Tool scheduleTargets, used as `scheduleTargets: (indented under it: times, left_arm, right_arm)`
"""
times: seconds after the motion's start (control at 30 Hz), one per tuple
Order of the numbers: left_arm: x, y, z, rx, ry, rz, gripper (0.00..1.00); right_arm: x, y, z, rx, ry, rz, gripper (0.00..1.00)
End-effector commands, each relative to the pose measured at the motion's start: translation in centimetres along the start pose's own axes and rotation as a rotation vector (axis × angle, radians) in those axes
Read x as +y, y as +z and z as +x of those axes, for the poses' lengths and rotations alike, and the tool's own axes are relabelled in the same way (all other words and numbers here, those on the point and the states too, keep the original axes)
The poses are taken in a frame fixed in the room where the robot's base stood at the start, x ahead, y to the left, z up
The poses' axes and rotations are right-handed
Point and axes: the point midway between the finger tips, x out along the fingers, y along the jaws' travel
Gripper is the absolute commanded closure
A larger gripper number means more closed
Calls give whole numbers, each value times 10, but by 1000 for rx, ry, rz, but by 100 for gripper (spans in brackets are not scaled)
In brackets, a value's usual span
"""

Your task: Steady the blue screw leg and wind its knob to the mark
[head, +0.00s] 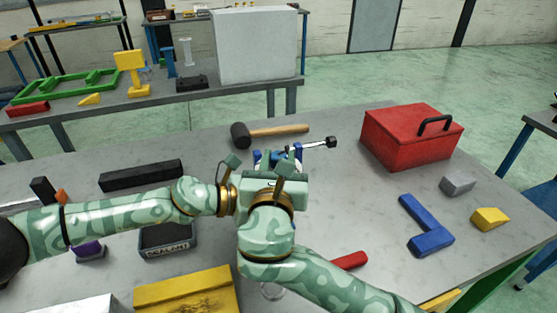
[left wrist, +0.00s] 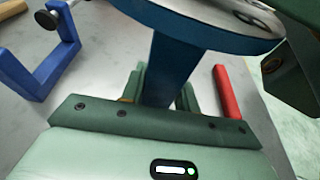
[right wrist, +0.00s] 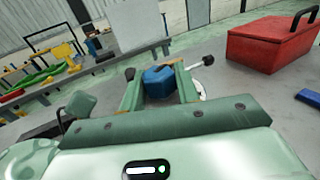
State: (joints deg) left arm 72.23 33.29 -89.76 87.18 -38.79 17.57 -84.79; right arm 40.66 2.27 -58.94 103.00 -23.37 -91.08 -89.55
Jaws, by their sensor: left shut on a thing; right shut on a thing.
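The blue screw leg stands on the grey bench, mostly hidden behind my grippers in the head view. In the left wrist view its blue post (left wrist: 174,70) rises to a broad disc (left wrist: 215,18) with a pale top. My left gripper (left wrist: 162,88) is shut on the post; in the head view it is largely hidden behind the right one. My right gripper (head: 283,163) is shut on the blue knob (right wrist: 158,80), which sits between its fingers in the right wrist view. I cannot make out the mark.
A blue bracket (left wrist: 28,75) with a black-ended rod stands close behind the leg. A hammer (head: 278,130) lies behind, a red toolbox (head: 405,143) back right, a blue L-shaped piece (head: 427,230) right. A red bar (head: 350,261) lies in front. Left are a black bar (head: 140,175) and tray (head: 165,252).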

Motion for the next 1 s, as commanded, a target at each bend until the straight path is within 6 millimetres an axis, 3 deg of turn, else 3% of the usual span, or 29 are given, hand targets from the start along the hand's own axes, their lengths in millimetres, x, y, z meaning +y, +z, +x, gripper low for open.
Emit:
scheduleTargets:
  times: [0.4,1.0]
  left_arm:
    - [-3,2,1,-3,-8,1,100]
    - [-3,2,1,-4,-9,-1,100]
  right_arm:
    - [-1,-6,1,12,-253,-5,91]
    - [-2,-7,1,14,-314,-10,91]
